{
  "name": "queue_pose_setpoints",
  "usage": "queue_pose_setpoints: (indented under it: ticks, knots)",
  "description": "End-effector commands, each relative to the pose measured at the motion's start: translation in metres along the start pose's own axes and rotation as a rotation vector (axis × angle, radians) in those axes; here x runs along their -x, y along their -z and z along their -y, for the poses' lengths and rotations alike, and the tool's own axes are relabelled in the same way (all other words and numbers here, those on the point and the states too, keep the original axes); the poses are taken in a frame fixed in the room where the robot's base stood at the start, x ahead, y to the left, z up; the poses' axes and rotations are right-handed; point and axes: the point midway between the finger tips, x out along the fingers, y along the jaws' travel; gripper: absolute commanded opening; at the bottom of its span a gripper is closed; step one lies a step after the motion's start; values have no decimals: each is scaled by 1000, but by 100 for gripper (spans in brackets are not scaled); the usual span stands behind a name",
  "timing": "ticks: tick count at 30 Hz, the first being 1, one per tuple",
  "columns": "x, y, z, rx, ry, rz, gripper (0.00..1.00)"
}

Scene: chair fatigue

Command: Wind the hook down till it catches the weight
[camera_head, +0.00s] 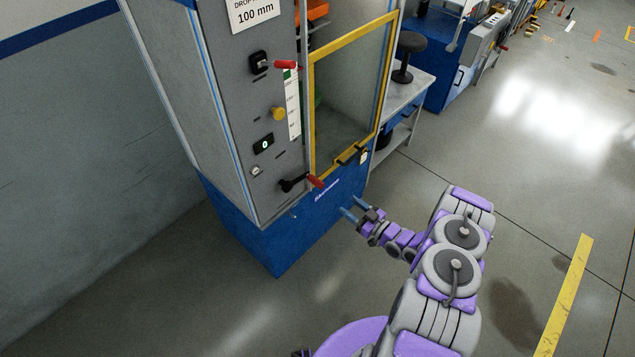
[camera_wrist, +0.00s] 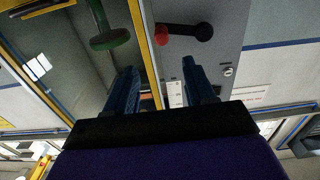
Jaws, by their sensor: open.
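A black crank with a red handle (camera_head: 300,184) sits low on the grey control panel of the test machine. A black arm with a red knob (camera_wrist: 183,33) shows at the top of the wrist view, which looks upside down; it appears to be the same crank. My gripper (camera_head: 358,210) is open and empty, in front of the blue base, to the right of the crank and apart from it. Its two blue fingers (camera_wrist: 160,85) are spread in the wrist view. An orange part (camera_head: 315,12) shows at the top inside the cabinet. I cannot make out the hook or the weight.
The panel also has a red-handled lever (camera_head: 285,64), a yellow knob (camera_head: 278,113) and a counter reading 0 (camera_head: 265,144). The yellow-framed door (camera_head: 313,120) looks closed. A green disc on a stem (camera_wrist: 110,38) shows beside the crank. The floor around my arm is clear.

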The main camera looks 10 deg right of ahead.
Motion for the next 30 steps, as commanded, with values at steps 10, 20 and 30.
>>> queue_pose_setpoints:
  ticks: [10,20,30]
  knots:
    - [-49,-1,2,4,7,-2,54]
    - [-113,-2,2,3,5,-1,54]
    - [-164,0,1,2,4,-3,54]
